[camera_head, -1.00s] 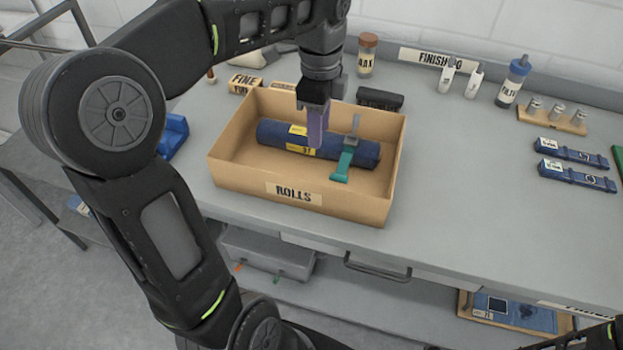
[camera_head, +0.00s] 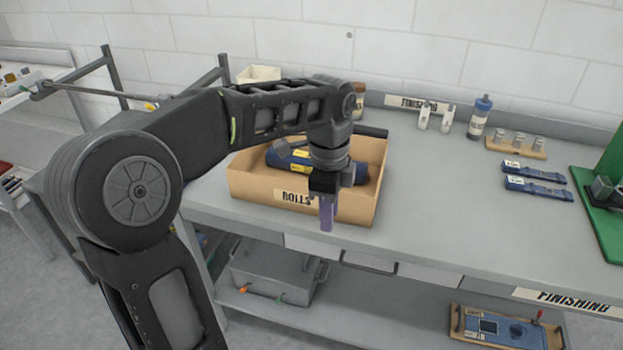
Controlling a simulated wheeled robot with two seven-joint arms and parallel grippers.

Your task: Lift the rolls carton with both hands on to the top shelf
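The rolls carton (camera_head: 255,188), an open cardboard box with a ROLLS label on its front wall, stands on the grey bench near its front edge. A dark blue roll (camera_head: 284,157) with yellow labels lies inside it. My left gripper (camera_head: 327,215) points down over the carton's front side, its purple finger in front of the front wall and partly covering the label. Whether it touches the wall I cannot tell. The fingers overlap from this side, so their gap is hidden. My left arm hides part of the carton's back. My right gripper is out of view.
White bottles (camera_head: 424,115), a blue-capped bottle (camera_head: 478,118), a wooden block with metal pieces (camera_head: 515,146) and blue straps (camera_head: 534,172) sit to the right. A green fixture (camera_head: 600,215) stands far right. A shelf rack (camera_head: 62,75) is at left.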

